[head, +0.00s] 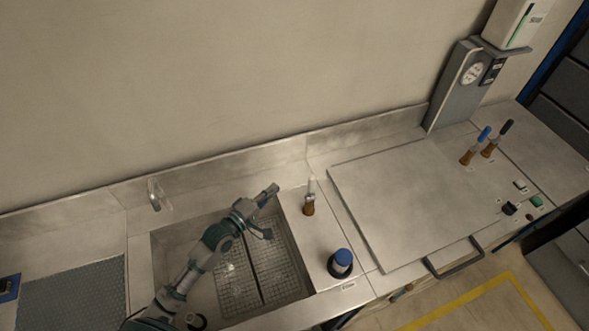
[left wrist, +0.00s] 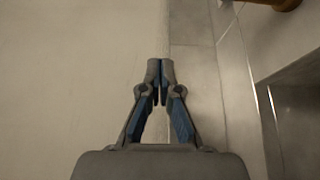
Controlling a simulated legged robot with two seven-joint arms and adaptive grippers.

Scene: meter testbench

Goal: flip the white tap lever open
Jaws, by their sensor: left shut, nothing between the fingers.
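The white tap lever (head: 311,185) stands upright on a brass valve body (head: 308,208), on the steel strip just right of the sink. My left gripper (head: 272,190) is shut and empty, over the back right part of the sink. It is to the left of the white lever and apart from it. In the left wrist view my closed fingertips (left wrist: 160,68) meet with nothing between them. A brass piece (left wrist: 284,4) is cut off at the top right of that view; the white lever itself does not show there. My right gripper is not in view.
The sink (head: 165,240) has a grid floor. A blue-capped black knob (head: 341,263) stands in front of the white lever. A blue lever (head: 482,138) and a black lever (head: 503,131) stand farther right, past a flat steel lid (head: 400,200). A spout (head: 154,194) is at the back left.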

